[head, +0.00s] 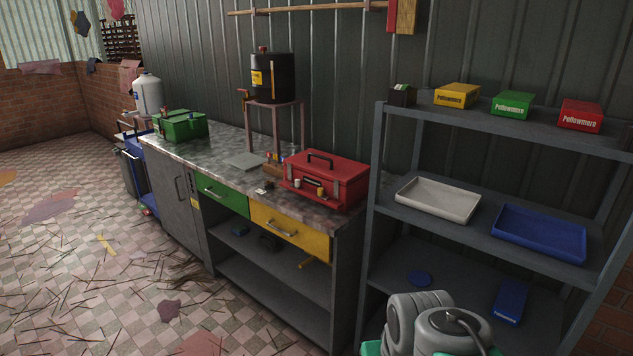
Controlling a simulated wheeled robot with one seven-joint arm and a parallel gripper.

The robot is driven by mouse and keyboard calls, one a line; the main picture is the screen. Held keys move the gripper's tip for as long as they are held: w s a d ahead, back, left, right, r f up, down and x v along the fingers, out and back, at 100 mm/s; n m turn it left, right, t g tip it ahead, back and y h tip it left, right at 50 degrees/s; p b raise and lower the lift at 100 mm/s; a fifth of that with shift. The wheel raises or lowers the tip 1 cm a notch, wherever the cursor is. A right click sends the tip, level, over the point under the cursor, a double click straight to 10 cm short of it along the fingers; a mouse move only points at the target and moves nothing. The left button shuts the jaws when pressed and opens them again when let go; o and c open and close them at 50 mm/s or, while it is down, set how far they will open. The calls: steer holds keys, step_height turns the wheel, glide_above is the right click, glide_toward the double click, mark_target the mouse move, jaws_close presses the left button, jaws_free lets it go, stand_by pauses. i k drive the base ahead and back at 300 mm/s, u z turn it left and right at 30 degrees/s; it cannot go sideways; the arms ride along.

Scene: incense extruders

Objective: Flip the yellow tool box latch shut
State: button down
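A red tool box (331,176) with a dark top handle stands on the right end of the marbled counter, and its lid looks down. On its front are a small yellowish latch-like piece (320,192) and a paler one (297,183). They are too small to tell whether either is open or shut. A green tool box (181,125) stands at the counter's far left end. I see no tool box with a yellow body. My grey arm links show at the bottom right, but my gripper is not in view.
The counter (225,150) has a green drawer (222,194) and a yellow drawer (290,233). A black drum (272,78) stands on a stand behind. A grey shelf rack (375,200) at right holds trays and boxes. The tiled floor at left has scattered sticks.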

mark_target(320, 195)
steer(key=i, duration=1.2)
steer(key=u, duration=1)
steer(key=i, duration=1.1)
steer(key=u, duration=0.85)
